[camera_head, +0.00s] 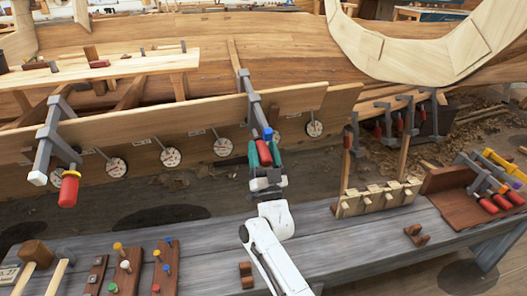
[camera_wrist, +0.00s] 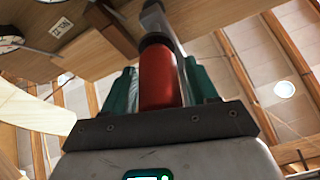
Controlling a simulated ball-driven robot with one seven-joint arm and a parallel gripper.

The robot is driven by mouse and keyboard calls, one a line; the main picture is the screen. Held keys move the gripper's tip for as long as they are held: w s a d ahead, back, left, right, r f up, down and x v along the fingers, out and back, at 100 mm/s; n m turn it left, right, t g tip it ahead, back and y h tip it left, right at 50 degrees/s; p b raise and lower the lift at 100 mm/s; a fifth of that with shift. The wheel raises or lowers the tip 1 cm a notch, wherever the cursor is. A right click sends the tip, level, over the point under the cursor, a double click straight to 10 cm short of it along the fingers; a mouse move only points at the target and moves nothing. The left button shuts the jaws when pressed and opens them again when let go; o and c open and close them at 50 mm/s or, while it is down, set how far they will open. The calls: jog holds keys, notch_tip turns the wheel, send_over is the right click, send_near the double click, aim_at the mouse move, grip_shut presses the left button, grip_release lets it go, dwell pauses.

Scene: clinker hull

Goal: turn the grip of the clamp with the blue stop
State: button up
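The clamp with the blue stop (camera_head: 268,133) sits on the plank edge at the middle of the head view, its grey bar (camera_head: 246,86) slanting down toward me. Its red grip (camera_head: 265,153) points down, and shows large in the wrist view (camera_wrist: 160,78). My gripper (camera_head: 264,155) comes from below with its green fingers on both sides of the red grip. In the wrist view the fingers (camera_wrist: 161,92) lie close against the grip and look shut on it. The far faces of the grip and the exact contact are hidden.
Another clamp (camera_head: 48,140) with a white stop and red grip hangs at left. Round dials (camera_head: 171,157) line the plank. The grey bench (camera_head: 330,250) below holds peg boards, a mallet (camera_head: 35,254), a wooden rack (camera_head: 378,198) and more clamps (camera_head: 495,185) at right.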

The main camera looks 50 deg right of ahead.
jog(key=shift+o, duration=0.5)
jog(key=shift+s, duration=0.1)
jog(key=v, duration=1)
jog(key=shift+s+a+f+b, duration=0.15)
jog(key=shift+a+f+b, duration=0.1)
jog(key=shift+b, duration=0.1)
dwell(0.4)
notch_tip(320, 180, up, 5)
jog(key=s+n+g+y+p, duration=0.2)
jog(key=n+g+y+p, duration=0.15)
jog(key=y, duration=0.45)
jog(key=shift+g, duration=0.45)
jog(key=x, duration=1)
jog(key=shift+w+d+p, duration=0.25)
jog(key=shift+d+p, duration=0.05)
jog(key=shift+d, duration=0.1)
jog(key=shift+c, duration=0.2)
